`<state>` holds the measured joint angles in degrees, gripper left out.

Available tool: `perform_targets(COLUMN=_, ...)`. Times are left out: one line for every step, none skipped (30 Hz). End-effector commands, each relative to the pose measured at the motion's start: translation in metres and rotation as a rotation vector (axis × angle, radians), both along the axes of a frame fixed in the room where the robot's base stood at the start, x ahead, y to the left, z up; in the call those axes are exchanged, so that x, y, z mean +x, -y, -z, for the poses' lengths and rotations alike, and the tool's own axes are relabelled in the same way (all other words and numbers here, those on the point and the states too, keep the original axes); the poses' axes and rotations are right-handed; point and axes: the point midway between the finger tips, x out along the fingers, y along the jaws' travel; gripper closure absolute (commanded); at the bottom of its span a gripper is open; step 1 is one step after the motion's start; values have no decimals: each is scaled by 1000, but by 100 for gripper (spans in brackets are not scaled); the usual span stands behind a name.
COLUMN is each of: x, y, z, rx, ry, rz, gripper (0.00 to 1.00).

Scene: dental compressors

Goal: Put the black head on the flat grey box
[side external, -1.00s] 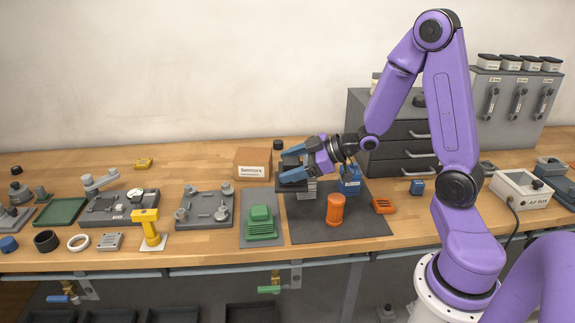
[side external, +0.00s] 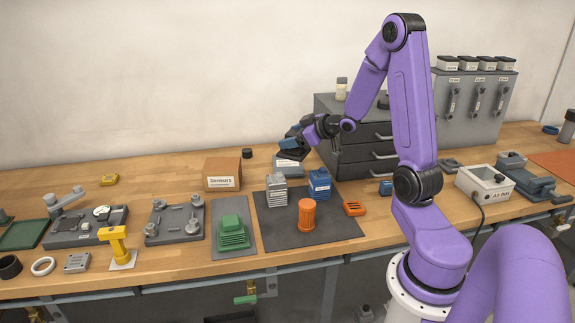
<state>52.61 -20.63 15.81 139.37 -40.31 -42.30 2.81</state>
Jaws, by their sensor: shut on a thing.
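My gripper (side external: 287,147) is shut on the black head (side external: 291,155), a dark flat block partly hidden by the blue fingers. The head is just above a flat grey box (side external: 290,168) with a white label, at the back of the bench. From this angle I cannot tell whether the head touches the box. The finned grey block (side external: 277,191) stands uncovered on the dark mat in front of them.
A blue block (side external: 319,184) and an orange cylinder (side external: 307,216) stand on the dark mat (side external: 275,230). A brown box (side external: 223,174) is to the left. The dark drawer cabinet (side external: 352,140) is close on the right.

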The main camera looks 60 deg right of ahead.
Motion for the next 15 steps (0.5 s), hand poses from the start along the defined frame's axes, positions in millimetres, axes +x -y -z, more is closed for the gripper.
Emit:
perform_targets(x=-1, y=13, z=-3, rx=-1, ry=6, rz=35, gripper=85)
perform_targets(x=-2, y=19, z=-4, rx=-1, ry=6, rz=52, gripper=85)
perform_targets(x=-4, y=26, z=-4, rx=1, ry=7, rz=73, gripper=85)
perform_targets(x=-5, y=31, z=-5, rx=2, ry=6, rz=86, gripper=85)
perform_targets(x=-6, y=36, z=-5, rx=2, ry=6, rz=99, gripper=85)
perform_targets(x=-8, y=40, z=-5, rx=3, ry=5, rz=113, gripper=85)
perform_targets(x=-9, y=43, z=-5, rx=2, ry=5, rz=122, gripper=85)
perform_targets(x=-9, y=46, z=-6, rx=2, ry=5, rz=129, gripper=85)
perform_targets(x=-10, y=48, z=-6, rx=3, ry=4, rz=135, gripper=85)
perform_targets(x=-9, y=50, z=-5, rx=2, ry=5, rz=139, gripper=85)
perform_targets(x=-9, y=52, z=-5, rx=3, ry=5, rz=142, gripper=85)
perform_targets(x=-7, y=54, z=-4, rx=3, ry=4, rz=145, gripper=85)
perform_targets(x=-4, y=56, z=-3, rx=4, ry=4, rz=146, gripper=85)
perform_targets(x=-1, y=58, z=-1, rx=4, ry=3, rz=145, gripper=85)
perform_targets(x=3, y=61, z=2, rx=4, ry=3, rz=145, gripper=85)
